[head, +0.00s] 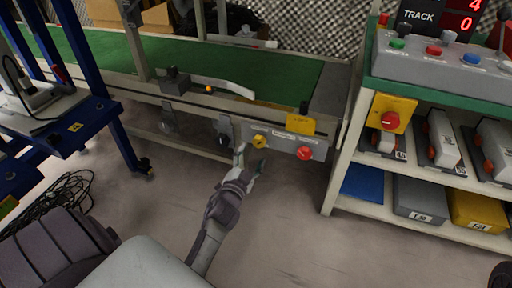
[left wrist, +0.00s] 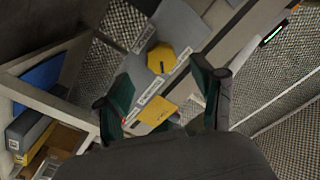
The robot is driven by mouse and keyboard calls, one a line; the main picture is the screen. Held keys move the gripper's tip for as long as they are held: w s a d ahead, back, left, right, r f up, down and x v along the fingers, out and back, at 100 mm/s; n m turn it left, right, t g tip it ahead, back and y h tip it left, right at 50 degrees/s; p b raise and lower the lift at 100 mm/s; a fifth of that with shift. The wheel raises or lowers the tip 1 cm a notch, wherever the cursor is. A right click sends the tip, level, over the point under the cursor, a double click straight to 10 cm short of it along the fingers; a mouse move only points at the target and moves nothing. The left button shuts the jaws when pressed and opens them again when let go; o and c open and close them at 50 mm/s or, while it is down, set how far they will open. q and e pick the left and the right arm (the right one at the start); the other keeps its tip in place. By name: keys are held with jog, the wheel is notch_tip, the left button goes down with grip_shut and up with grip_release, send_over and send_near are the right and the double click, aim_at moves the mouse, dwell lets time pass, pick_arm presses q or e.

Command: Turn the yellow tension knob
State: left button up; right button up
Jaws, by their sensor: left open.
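The yellow tension knob (head: 259,141) sits on the grey front panel of the conveyor. A yellow eight-sided knob shape, which looks like the same knob, also shows in the left wrist view (left wrist: 161,57), beyond the fingertips. My left gripper (head: 250,161) is open and empty, just below and left of the knob in the head view. In the left wrist view its two dark green fingers (left wrist: 164,88) are spread wide. I see no contact with the knob. My right gripper is not in view.
A red knob (head: 304,153) and a yellow box with a black button (head: 300,124) are right of the tension knob. A shelf with bins (head: 420,198) stands to the right. A blue-framed cart (head: 125,140) and black cables (head: 55,195) are left. The floor below the panel is clear.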

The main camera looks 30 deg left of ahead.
pick_arm(q)
jog(key=v, duration=0.5)
jog(key=shift+s, duration=0.2)
